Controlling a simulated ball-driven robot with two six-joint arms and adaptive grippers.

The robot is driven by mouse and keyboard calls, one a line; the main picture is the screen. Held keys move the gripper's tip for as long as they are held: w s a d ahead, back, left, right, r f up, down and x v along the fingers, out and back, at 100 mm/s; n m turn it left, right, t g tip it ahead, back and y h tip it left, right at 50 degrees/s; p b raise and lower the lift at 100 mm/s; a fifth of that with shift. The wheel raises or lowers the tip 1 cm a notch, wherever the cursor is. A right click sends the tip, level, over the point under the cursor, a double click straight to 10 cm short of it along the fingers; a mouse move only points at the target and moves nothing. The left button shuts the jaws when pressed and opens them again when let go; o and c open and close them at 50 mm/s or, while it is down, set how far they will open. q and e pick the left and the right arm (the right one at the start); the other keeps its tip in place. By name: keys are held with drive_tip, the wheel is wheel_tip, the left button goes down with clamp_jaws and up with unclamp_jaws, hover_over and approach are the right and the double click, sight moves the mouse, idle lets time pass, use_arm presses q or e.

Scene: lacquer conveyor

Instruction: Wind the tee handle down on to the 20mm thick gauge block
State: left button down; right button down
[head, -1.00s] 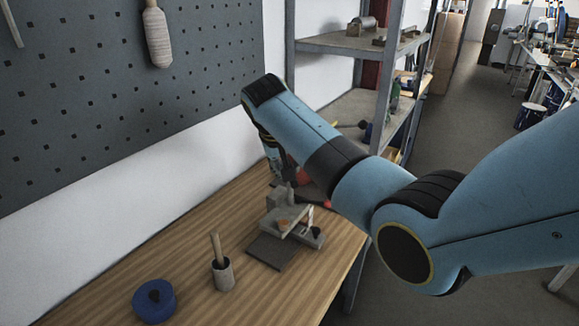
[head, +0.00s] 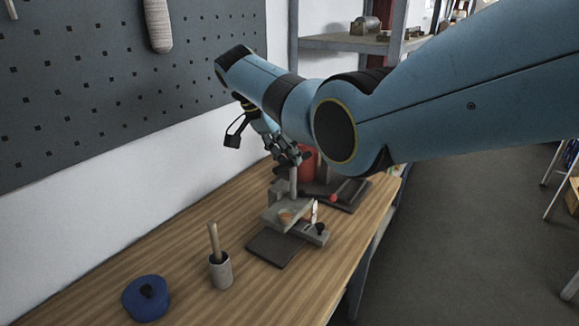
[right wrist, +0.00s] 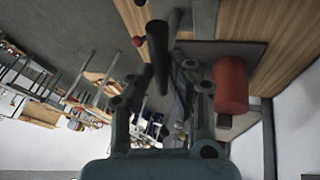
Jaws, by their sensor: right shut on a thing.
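A grey press-like fixture (head: 279,213) stands on the wooden bench, with an upright grey screw (head: 293,182) at its top. My right gripper (head: 291,156) is at the top of that screw, reaching down from above left. In the right wrist view a dark round bar (right wrist: 157,45) runs between the fingers (right wrist: 160,84); the gripper is shut on it, and it appears to be the tee handle. The left gripper is out of view.
A dark mat (head: 272,251) lies before the fixture. A cup with a stick (head: 221,272) and a blue round thing (head: 147,299) stand nearer. A red cylinder (head: 308,162) stands behind on a dark tray (head: 349,200). A pegboard (head: 80,90) flanks the bench.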

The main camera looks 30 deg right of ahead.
drive_tip(key=shift+w+d+m+g+y+b, duration=0.1)
drive_tip(key=shift+m+g+y+b, duration=0.35)
drive_tip(key=shift+m+b, duration=1.45)
drive_tip(key=shift+w+d+m+g+y+b, duration=0.1)
drive_tip(key=shift+m+g+y+b, duration=0.7)
drive_tip(key=shift+b, duration=2)
drive_tip(key=shift+w+d+m+g+y+b, duration=0.1)
drive_tip(key=shift+m+g+y+b, duration=0.05)
drive_tip(key=shift+m+b, duration=1.9)
drive_tip(key=shift+n+b, duration=0.3)
drive_tip(key=shift+n, duration=0.05)
drive_tip(key=c, duration=1.2)
unclamp_jaws()
drive_tip(key=shift+c, duration=0.2)
